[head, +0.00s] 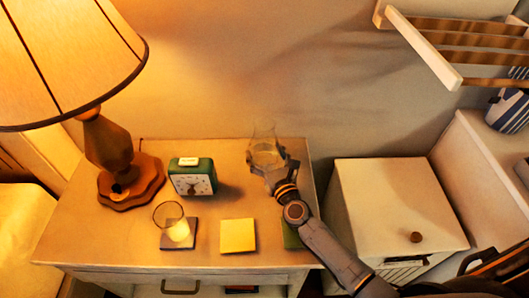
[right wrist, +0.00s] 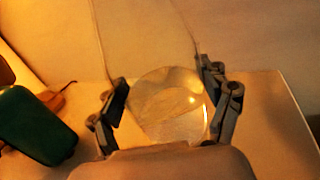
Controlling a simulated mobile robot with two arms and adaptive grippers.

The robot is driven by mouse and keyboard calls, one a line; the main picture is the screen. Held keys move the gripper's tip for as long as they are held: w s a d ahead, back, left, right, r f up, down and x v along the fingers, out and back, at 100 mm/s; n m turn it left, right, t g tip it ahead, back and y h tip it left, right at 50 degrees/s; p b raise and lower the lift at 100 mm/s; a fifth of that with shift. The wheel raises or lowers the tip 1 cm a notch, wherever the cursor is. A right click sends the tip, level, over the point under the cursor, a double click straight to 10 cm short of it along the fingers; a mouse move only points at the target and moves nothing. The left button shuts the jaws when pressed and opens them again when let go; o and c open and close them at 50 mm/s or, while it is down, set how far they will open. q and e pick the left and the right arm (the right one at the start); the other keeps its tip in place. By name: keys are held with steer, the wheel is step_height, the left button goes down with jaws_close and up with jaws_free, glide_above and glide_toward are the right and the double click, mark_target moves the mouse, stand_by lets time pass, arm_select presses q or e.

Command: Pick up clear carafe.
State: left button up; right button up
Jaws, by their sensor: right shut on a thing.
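The clear carafe (head: 265,150) stands near the back right of the wooden nightstand (head: 110,228). Its glass body and neck are see-through, with the wall showing behind. My right gripper (head: 268,167) reaches it from the front. In the right wrist view the carafe (right wrist: 168,103) sits between the two fingers of the gripper (right wrist: 166,108), one on each side of its round body. The gripper is shut on it. The carafe's base is partly hidden by the gripper, and I cannot tell whether it touches the nightstand. My left gripper is not in view.
A green clock (head: 193,177) stands left of the carafe, near the lamp (head: 112,150). A white cabinet (head: 395,200) stands to the right. A wall rack (head: 455,45) hangs above right.

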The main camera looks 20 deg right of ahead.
steer(key=shift+r, duration=0.1)
steer(key=shift+c, duration=0.2)
steer(key=shift+r, duration=0.1)
steer(key=shift+r+p, duration=0.55)
steer(key=shift+r, duration=0.15)
steer(key=s+a+r+p, duration=0.7)
steer(key=s+a+r, duration=0.2)
steer(key=s+r, duration=0.1)
steer(key=shift+r, duration=0.65)
